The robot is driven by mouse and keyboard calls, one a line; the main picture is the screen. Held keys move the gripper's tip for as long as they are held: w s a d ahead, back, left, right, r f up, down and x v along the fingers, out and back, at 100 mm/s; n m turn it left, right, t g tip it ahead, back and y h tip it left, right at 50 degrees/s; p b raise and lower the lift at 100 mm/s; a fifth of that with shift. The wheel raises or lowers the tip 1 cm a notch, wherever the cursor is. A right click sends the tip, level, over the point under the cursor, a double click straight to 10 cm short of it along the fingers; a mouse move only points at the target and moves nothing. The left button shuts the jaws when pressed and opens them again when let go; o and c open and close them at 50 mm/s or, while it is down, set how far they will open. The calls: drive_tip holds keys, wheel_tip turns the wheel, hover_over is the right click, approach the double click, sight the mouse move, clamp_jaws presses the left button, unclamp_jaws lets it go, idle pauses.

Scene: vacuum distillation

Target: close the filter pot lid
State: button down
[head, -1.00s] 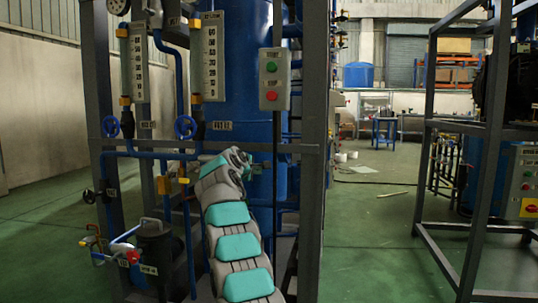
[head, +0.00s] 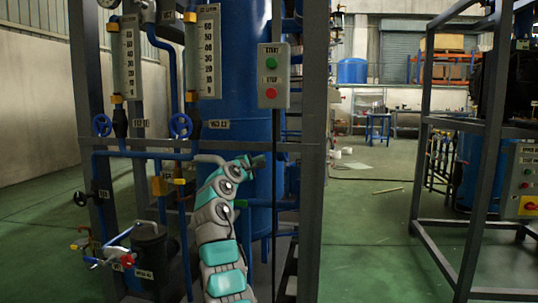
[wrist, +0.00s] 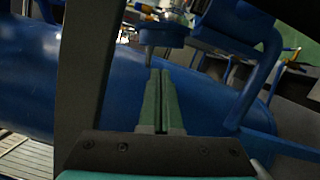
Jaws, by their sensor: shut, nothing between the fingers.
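The filter pot (head: 155,262) appears to be the dark cylinder low at the left of the head view, beside the frame's lower pipes. Its top (head: 148,231) is dark with a thin curved handle; I cannot tell how far open its lid is. My gripper (head: 259,161) is up and to the right of the pot, in front of the blue tank, well apart from the pot. In the wrist view my gripper (wrist: 162,75) has its two green fingers together with nothing between them. I cannot make out the pot in the wrist view.
Blue pipes, a red-handled valve (head: 127,261) and a yellow valve (head: 163,186) crowd the space around the pot. Grey frame posts (head: 311,120) and a blue tank (head: 236,110) stand close to my arm.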

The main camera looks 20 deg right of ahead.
sight(276, 151)
drive_tip(key=p+x, duration=0.8)
drive_tip(key=p, duration=0.1)
drive_tip(key=shift+s+b, duration=0.1)
drive_tip(key=shift+b, duration=0.45)
